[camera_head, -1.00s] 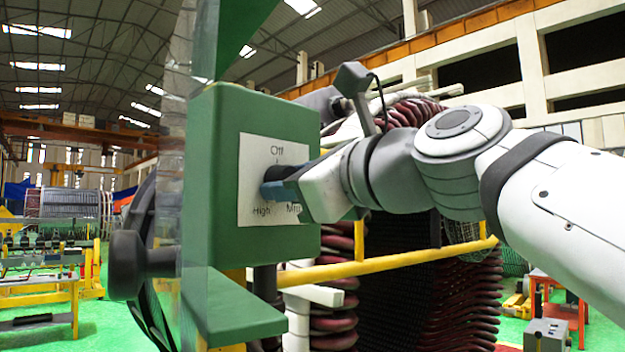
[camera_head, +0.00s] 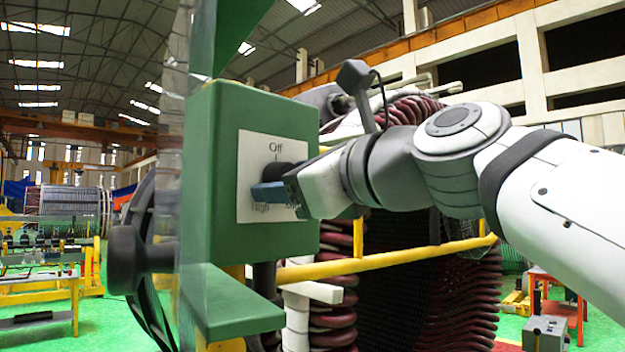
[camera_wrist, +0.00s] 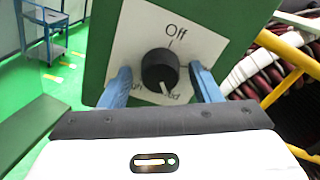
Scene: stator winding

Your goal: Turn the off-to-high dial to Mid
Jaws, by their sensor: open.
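The dial (camera_wrist: 158,66) is a round black knob on a white label plate (camera_wrist: 200,48). In the wrist view its white pointer mark points down and slightly right, toward the partly hidden Mid label; Off is above and High at lower left is mostly covered. The dial also shows in the head view (camera_head: 279,172), partly hidden by my gripper (camera_head: 268,191). My gripper, seen in the wrist view (camera_wrist: 160,72), is open, with one blue finger on each side of the dial and gaps between fingers and knob.
The plate is on a green control box (camera_head: 205,160) with a green ledge (camera_head: 235,305) below it. A yellow rail (camera_head: 380,262) and dark red stator coils (camera_head: 465,310) lie behind my arm.

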